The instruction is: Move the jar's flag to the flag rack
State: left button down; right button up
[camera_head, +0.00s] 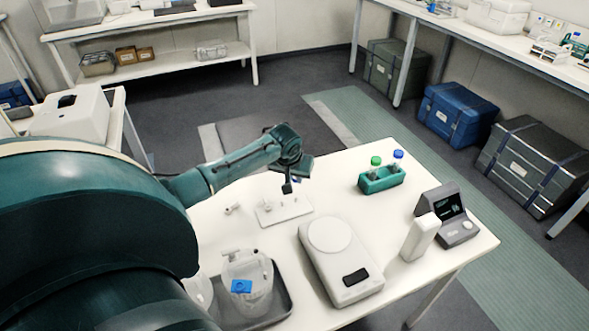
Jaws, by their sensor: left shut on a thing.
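My left gripper (288,187) is over the white flag rack (270,217), a flat plate with small posts, near the table's back left. My right gripper is not in view.
A white scale (335,262) stands right of the rack. A small white piece (232,209) lies left of the rack.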

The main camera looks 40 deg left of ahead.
pick_arm(q)
notch_tip(320, 180, down, 3)
jog(key=b, duration=0.3)
jog(key=shift+s+d, duration=0.1)
jog(key=shift+s, duration=0.05)
jog(key=shift+f+b, duration=0.8)
jog(key=shift+b, duration=0.15)
jog(key=shift+f+b, duration=0.55)
jog(key=shift+b, duration=0.1)
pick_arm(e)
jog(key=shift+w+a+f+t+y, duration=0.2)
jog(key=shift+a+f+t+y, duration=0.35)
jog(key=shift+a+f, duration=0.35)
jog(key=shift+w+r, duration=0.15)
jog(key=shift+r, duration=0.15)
pick_arm(q)
jog(key=shift+p, duration=0.3)
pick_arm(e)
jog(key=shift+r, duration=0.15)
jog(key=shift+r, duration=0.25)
pick_arm(q)
jog(key=shift+p, duration=0.4)
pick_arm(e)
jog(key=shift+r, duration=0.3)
